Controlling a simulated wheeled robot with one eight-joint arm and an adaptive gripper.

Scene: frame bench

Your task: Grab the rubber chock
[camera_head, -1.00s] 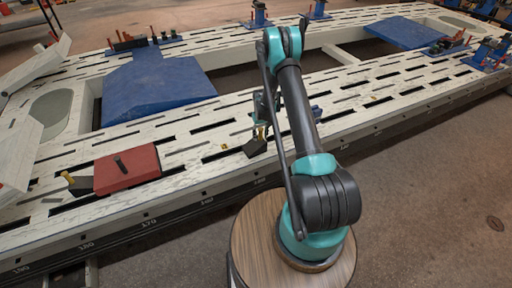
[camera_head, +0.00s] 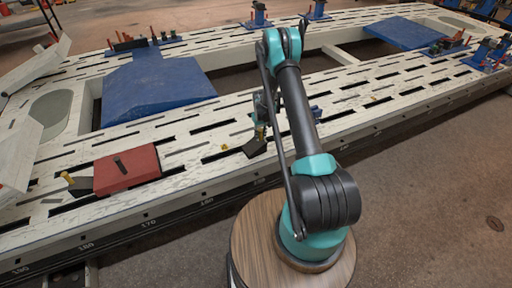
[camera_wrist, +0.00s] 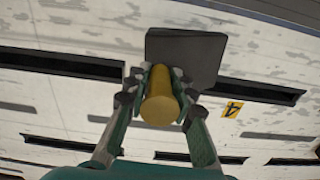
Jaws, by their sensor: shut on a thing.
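The rubber chock is a dark grey wedge with a yellow upright handle. It sits at the bench's near side in the head view (camera_head: 256,148), and its grey body shows in the wrist view (camera_wrist: 197,52). My gripper (camera_wrist: 161,88) is shut around the yellow handle, one finger on each side. In the head view my gripper (camera_head: 262,118) is above the chock, partly hidden by my arm. The chock appears to rest on the slotted bench top; I cannot see its underside.
A red block (camera_head: 127,168) with a dark peg lies on the slotted bench (camera_head: 190,142) at left. Another dark piece with a yellow handle (camera_head: 78,184) is beside it. A blue ramp (camera_head: 155,88) is farther back. A yellow label (camera_wrist: 232,109) lies near the chock.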

